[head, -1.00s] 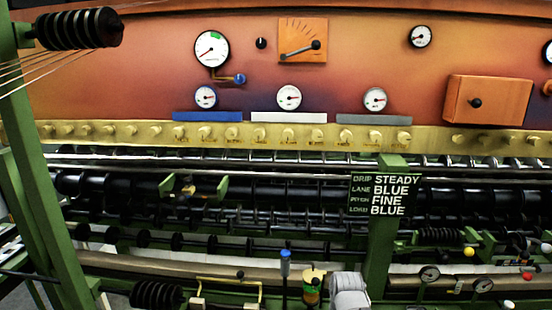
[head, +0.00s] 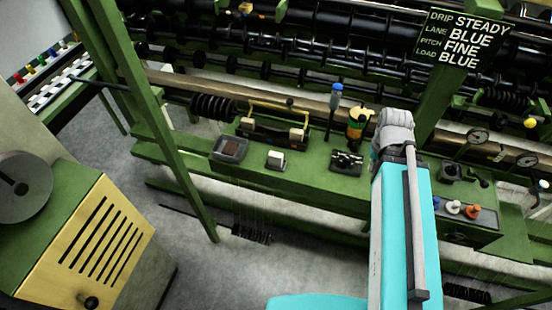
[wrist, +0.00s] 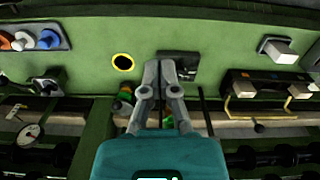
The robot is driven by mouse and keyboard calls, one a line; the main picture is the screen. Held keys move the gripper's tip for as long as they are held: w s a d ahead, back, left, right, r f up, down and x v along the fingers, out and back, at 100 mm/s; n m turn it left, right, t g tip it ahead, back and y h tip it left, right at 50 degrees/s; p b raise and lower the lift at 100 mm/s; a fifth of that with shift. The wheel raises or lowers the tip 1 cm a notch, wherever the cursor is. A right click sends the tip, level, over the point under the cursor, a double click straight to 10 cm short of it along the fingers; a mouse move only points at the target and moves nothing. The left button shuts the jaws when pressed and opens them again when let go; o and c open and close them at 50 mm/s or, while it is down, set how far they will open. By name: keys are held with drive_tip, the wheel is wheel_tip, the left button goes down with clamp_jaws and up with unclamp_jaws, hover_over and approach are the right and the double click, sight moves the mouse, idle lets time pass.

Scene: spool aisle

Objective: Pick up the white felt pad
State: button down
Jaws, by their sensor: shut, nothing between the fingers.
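The white felt pad looks to be the small white block (head: 277,158) on a dark square base on the green bench, left of my arm in the head view. In the wrist view the white block (wrist: 280,52) shows at the upper right, tilted on its base. My gripper (wrist: 165,68) is shut and empty, with its fingertips in front of a dark plate on the bench, left of the pad and apart from it. In the head view my arm hides the fingers.
A grey tray (head: 230,148) lies left of the pad, and a yellow-handled frame (head: 275,120) stands behind. A blue-topped post (head: 335,98) and a yellow-topped bottle (head: 356,124) rise nearby. A black fixture (head: 346,161) sits between pad and arm.

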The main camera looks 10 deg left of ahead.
drive_tip(key=c, duration=1)
unclamp_jaws()
drive_tip(key=shift+w, duration=0.1)
drive_tip(key=shift+c, duration=0.2)
drive_tip(key=shift+o, duration=1.2)
drive_tip(key=shift+w+a+f, duration=0.15)
drive_tip(key=shift+w+a, duration=0.05)
drive_tip(key=shift+a, duration=0.1)
drive_tip(key=o, duration=0.5)
drive_tip(key=w+a+n+b, duration=0.1)
drive_tip(key=a, duration=0.1)
drive_tip(key=w+a+f+n, duration=0.1)
drive_tip(key=w+a+n, duration=0.1)
drive_tip(key=shift+w+f+b, duration=0.1)
drive_tip(key=shift+f+b, duration=0.1)
drive_tip(key=shift+b, duration=0.15)
drive_tip(key=n+b, duration=0.6)
drive_tip(key=n, duration=0.8)
hover_over(276, 155)
wheel_tip(276, 155, down, 6)
drive_tip(key=shift+f, duration=0.1)
wheel_tip(276, 155, down, 8)
drive_tip(key=b, duration=0.8)
drive_tip(key=shift+f+b, duration=0.25)
drive_tip(key=shift+b, duration=0.1)
